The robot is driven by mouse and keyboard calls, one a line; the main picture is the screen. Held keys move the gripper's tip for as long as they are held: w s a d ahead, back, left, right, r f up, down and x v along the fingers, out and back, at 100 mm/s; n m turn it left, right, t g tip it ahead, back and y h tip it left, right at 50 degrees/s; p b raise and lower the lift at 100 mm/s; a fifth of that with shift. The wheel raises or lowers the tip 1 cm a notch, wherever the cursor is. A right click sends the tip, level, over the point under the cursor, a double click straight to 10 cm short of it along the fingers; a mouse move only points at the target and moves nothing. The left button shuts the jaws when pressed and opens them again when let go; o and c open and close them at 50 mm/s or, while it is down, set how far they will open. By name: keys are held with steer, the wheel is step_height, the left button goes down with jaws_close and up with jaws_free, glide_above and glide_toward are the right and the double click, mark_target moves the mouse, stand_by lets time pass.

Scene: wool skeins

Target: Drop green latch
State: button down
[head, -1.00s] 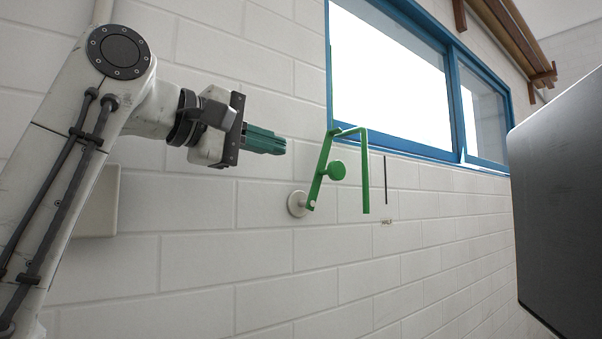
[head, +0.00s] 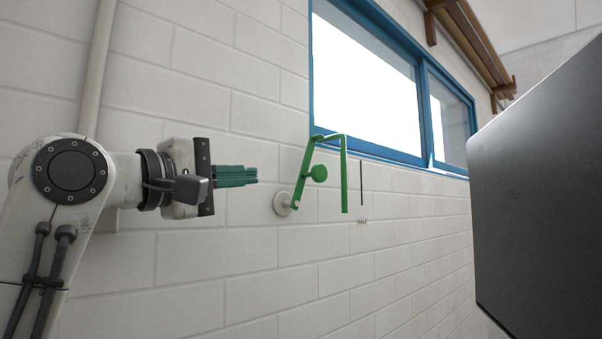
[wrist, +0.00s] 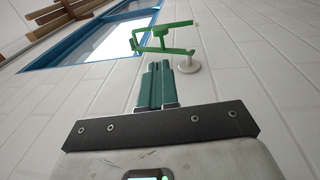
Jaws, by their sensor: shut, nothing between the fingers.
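The green latch (head: 303,178) is on the white brick wall below the blue-framed window. Its lower end meets a round white wall mount (head: 283,204), and the arm slants up from there. A round green knob (head: 318,173) sits on it, and a bar hangs straight down at its right end. My gripper (head: 256,176) is left of the latch, apart from it, with its teal fingers shut and empty, pointing right. In the wrist view the latch (wrist: 160,48) shows beyond the fingertips (wrist: 158,66).
A blue-framed window (head: 365,75) is above the latch. A thin dark slot mark (head: 361,183) with a small label (head: 362,222) is right of the hanging bar. A large dark grey panel (head: 545,190) fills the right side. Wooden slats (head: 475,45) are high up.

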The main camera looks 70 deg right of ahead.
steer(key=p, duration=0.5)
glide_toward(313, 174)
steer(key=x, duration=0.5)
steer(key=shift+s+d+r, duration=0.15)
steer(key=shift+r, duration=0.1)
steer(key=shift+s+d+p, duration=0.3)
steer(key=shift+d+p, duration=0.1)
steer(key=shift+d, duration=0.2)
steer(key=shift+f, duration=0.1)
steer(key=shift+b, duration=0.35)
